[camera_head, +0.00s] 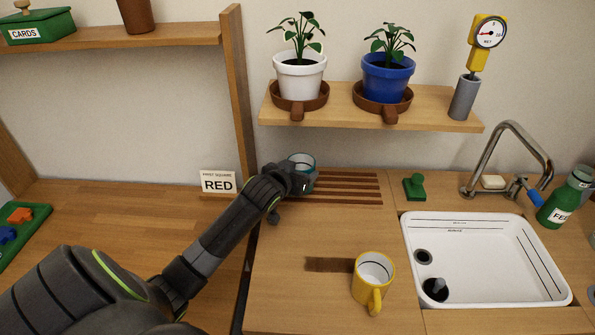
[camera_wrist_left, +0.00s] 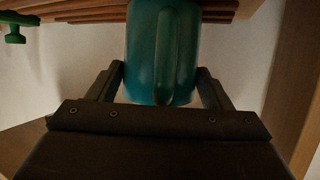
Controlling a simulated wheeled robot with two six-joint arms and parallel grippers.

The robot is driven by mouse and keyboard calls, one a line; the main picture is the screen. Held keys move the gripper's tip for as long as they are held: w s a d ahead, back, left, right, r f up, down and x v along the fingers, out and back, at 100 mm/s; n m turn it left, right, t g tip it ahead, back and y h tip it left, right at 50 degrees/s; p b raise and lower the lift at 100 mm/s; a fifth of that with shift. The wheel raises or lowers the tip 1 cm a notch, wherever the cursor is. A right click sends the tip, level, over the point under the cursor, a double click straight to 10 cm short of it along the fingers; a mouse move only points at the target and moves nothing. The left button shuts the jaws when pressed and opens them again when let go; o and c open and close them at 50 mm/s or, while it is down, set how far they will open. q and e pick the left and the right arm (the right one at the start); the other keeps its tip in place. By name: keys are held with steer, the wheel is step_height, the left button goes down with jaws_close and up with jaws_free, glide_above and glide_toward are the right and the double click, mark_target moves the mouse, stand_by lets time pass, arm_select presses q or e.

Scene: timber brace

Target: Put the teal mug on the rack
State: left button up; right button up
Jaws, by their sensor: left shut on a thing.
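The teal mug (camera_head: 302,161) is at the left end of the slatted wooden rack (camera_head: 350,187), near the wall. Whether the mug's base touches the slats is hidden by the gripper. My right gripper is not in view.
A yellow mug (camera_head: 373,280) stands on the counter in front, beside a dark strip. A white sink (camera_head: 480,285) and tap (camera_head: 510,150) are at right, with a green stamp (camera_head: 414,187) between rack and sink. A shelf (camera_head: 440,115) with potted plants overhangs the rack.

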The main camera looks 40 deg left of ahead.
arm_select(q)
steer(key=shift+f, duration=0.1)
steer(key=o, duration=1.1)
steer(key=shift+o, duration=0.2)
steer(key=v, duration=1.2)
steer(key=shift+p, duration=0.3)
